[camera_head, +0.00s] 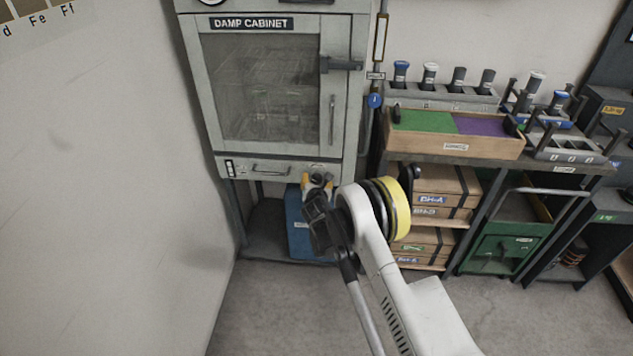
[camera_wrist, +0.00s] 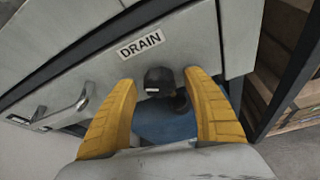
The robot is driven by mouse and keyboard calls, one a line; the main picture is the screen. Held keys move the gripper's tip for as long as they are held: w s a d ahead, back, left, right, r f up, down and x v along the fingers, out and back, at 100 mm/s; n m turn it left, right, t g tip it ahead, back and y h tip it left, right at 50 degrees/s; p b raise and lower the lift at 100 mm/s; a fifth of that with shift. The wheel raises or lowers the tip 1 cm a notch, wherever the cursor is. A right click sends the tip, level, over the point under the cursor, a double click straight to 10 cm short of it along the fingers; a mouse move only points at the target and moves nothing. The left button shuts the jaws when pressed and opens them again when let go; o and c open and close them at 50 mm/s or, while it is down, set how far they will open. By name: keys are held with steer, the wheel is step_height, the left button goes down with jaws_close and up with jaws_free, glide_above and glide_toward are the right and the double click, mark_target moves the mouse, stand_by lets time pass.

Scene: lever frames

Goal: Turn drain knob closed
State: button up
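The drain knob (camera_wrist: 159,82) is a dark knob with a small white mark, below the DRAIN label (camera_wrist: 141,44) on the cabinet's lower panel in the wrist view. My gripper (camera_wrist: 164,82) has two yellow fingers, spread open, one on each side of the knob with gaps between. In the head view my gripper (camera_head: 318,182) is at the lower right of the damp cabinet (camera_head: 273,169). The knob is hard to make out there, close to the gripper. A second dark part shows just right of and below the knob in the wrist view.
A blue container (camera_head: 298,232) stands below the cabinet, behind my gripper. A drawer handle (camera_wrist: 67,108) is left of the knob. A shelf with labelled wooden boxes (camera_head: 445,183) stands close on the right. The floor in front is clear.

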steer(key=c, duration=1.1)
steer(key=shift+m, duration=0.3)
steer(key=shift+m+t+y, duration=0.4)
steer(key=shift+m+y, duration=0.9)
steer(key=shift+m, duration=0.4)
steer(key=shift+r, duration=0.1)
steer(key=o, duration=1.2)
steer(key=v, duration=0.7)
steer(key=shift+s+d, duration=0.1)
steer(key=shift+s, duration=0.2)
